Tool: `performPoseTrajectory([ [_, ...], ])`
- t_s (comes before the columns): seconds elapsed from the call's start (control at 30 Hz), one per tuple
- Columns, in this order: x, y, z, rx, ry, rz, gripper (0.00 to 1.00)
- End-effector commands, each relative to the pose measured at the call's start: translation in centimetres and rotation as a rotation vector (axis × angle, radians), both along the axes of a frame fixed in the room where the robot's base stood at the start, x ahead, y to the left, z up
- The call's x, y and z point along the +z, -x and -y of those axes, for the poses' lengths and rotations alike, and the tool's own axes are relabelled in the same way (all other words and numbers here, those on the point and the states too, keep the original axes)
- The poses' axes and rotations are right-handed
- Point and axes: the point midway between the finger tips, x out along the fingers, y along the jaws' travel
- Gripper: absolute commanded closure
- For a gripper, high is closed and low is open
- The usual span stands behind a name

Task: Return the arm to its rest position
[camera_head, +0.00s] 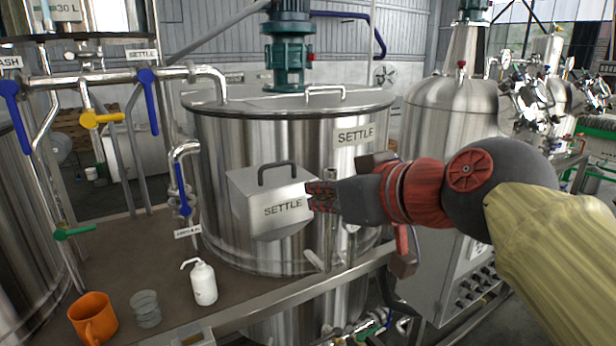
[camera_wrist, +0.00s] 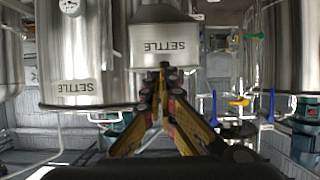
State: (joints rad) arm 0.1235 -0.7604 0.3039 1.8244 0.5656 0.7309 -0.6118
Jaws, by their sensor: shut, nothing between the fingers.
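My arm (camera_head: 530,220) reaches in from the right in the head view. My gripper (camera_head: 318,197) is at its left end, in front of the steel tank (camera_head: 230,135) marked SETTLE. The fingertips are close to the right side of the box-shaped hatch (camera_head: 268,205) with a dark handle; I cannot tell if they touch it. In the wrist view my gripper (camera_wrist: 163,85) is shut with its fingertips together and nothing between them. The hatch shows beyond the fingertips in that upside-down view (camera_wrist: 163,45).
A bench (camera_head: 245,305) holds an orange mug (camera_head: 93,318), a clear beaker (camera_head: 146,308) and a white wash bottle (camera_head: 203,283). Pipes with blue valve handles (camera_head: 148,100) stand at the left. A control cabinet (camera_head: 455,275) stands below my arm, and another tank (camera_head: 450,105) stands behind it.

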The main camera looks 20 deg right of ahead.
Motion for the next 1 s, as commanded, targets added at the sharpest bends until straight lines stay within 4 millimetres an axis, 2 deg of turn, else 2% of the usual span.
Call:
performPoseTrajectory([
  [0.27,-0.9,1.0,0.3,-0.034,-0.064,-0.038,1.00],
  [0.37,-5.0,1.7,1.1,-0.088,-0.097,-0.139,1.00],
  [0.47,-10.1,3.2,2.1,-0.153,-0.110,-0.259,1.00],
  [0.57,-15.7,5.6,3.1,-0.218,-0.100,-0.383,1.00],
  [0.6,-18.0,6.8,3.4,-0.241,-0.089,-0.433,1.00],
  [0.7,-23.4,9.9,4.4,-0.294,-0.044,-0.545,1.00],
  [0.8,-27.4,12.8,5.1,-0.317,0.015,-0.625,1.00],
  [0.9,-29.7,14.6,5.4,-0.304,0.074,-0.663,1.00],
  [1.0,-30.1,15.1,4.8,-0.280,0.091,-0.665,1.00],
])
